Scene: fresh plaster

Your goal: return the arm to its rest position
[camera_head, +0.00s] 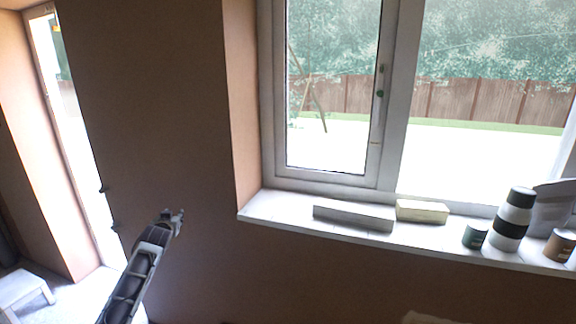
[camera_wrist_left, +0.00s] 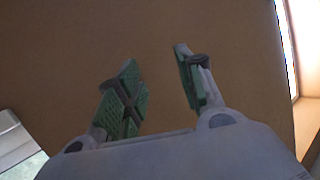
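My left gripper (camera_head: 173,218) is raised in front of the brown wall, left of the window sill. It touches nothing that I can see. In the left wrist view its two fingers with green pads (camera_wrist_left: 158,90) stand apart, with only the brown wall (camera_wrist_left: 230,40) beyond them. Nothing is held between them. My left arm comes up from the bottom of the head view. My right arm and gripper are not in view.
The window sill (camera_head: 270,212) holds a long grey block (camera_head: 353,215), a yellowish block (camera_head: 422,211), a green can (camera_head: 474,236), a black-and-white striped bottle (camera_head: 511,220) and a brown can (camera_head: 559,245). A white stool (camera_head: 22,290) stands at lower left.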

